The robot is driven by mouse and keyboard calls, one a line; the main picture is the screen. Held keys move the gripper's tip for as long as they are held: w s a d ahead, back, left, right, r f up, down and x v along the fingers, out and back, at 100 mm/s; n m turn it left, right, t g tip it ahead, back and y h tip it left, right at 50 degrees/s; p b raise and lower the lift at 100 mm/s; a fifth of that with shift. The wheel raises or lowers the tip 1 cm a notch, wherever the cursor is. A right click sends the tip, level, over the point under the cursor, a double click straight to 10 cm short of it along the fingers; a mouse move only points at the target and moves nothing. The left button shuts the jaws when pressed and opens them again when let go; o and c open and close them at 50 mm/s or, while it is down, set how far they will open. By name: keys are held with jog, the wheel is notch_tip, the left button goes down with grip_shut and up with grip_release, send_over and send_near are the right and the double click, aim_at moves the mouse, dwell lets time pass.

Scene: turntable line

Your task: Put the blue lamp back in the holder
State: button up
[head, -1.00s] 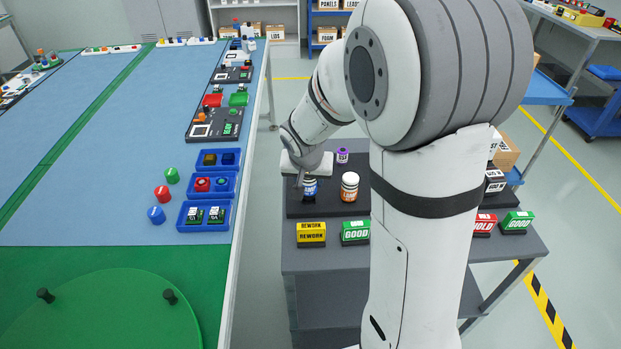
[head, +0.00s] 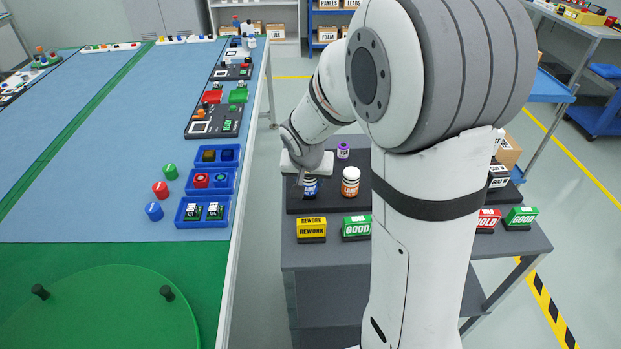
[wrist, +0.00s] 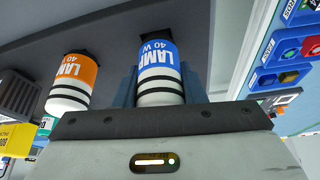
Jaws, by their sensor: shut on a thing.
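The blue lamp (wrist: 158,68), with a blue "LAMP 40 W" label and a white banded end, is between the two fingers of my gripper (wrist: 160,88) in the wrist view. My gripper is shut on it. In the head view the blue lamp (head: 311,187) shows below my gripper (head: 304,178), over the dark board (head: 330,201) on the grey cart. An orange lamp (head: 350,181) stands to its right; it also shows in the wrist view (wrist: 73,82). I cannot tell whether the blue lamp touches the board; its far end is hidden.
A purple-capped item (head: 343,151) is behind the lamps. A yellow REWORK sign (head: 311,230) and a green GOOD sign (head: 356,228) stand in front of the board. The blue worktable (head: 110,130) with blue trays (head: 203,224) is at left, across a floor gap.

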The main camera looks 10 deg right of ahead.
jog(key=shift+f+b, duration=0.45)
jog(key=shift+b, duration=0.05)
jog(key=o, duration=1.2)
jog(key=shift+r, duration=0.1)
jog(key=v, duration=0.8)
jog(key=s+n, duration=0.1)
jog(key=s, duration=0.5)
jog(key=s+d+r+n+g+y+p, duration=0.1)
jog(key=s, duration=0.5)
jog(key=s+r+n, duration=0.1)
jog(key=s+n, duration=0.1)
jog(key=s, duration=0.5)
jog(key=shift+s+d+r+g+y, duration=0.1)
jog(key=shift+d+r+g+y, duration=0.1)
jog(key=shift+g+y, duration=0.1)
